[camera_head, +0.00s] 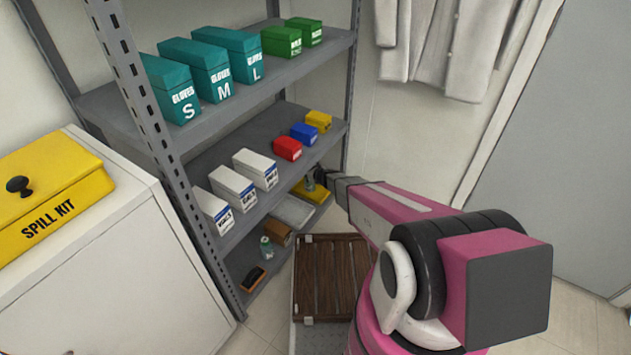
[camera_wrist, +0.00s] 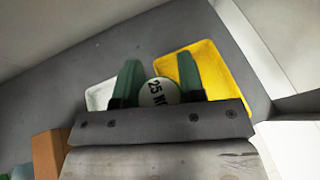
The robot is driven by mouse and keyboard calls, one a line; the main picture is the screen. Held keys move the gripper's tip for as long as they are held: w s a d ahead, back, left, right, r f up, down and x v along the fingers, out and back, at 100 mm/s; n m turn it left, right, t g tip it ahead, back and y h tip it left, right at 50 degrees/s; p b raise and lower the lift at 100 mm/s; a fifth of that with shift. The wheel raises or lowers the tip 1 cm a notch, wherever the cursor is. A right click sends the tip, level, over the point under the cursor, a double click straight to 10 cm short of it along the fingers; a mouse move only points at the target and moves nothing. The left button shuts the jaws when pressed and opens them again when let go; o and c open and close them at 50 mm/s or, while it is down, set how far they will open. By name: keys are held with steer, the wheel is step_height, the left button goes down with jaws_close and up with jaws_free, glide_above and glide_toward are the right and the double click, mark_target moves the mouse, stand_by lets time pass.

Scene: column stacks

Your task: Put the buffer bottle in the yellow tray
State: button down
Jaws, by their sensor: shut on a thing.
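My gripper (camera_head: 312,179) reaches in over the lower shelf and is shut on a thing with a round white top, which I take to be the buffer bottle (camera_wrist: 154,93). Its top shows part of a label, "25" and a letter, between the two green fingers in the wrist view; the rest of it is hidden. The yellow tray (camera_wrist: 228,72) lies just right of the bottle in the wrist view, partly behind the right finger. In the head view the yellow tray (camera_head: 318,192) is below my gripper. I cannot tell the height between bottle and tray.
A white tray (camera_head: 293,210) sits beside the yellow one. A brown box (camera_head: 277,232), a small bottle (camera_head: 266,247) and a brush (camera_head: 254,279) stand farther along. The shelf above holds white boxes (camera_head: 233,187) and red, blue and yellow boxes close over my gripper. A wooden rack (camera_head: 332,275) is below.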

steer(key=w+d+f, duration=0.4)
steer(key=d+f, duration=0.2)
steer(key=f, duration=0.2)
steer(key=shift+w+f, duration=0.2)
steer(key=shift+f, duration=0.15)
steer(key=c, duration=0.7)
jaws_free()
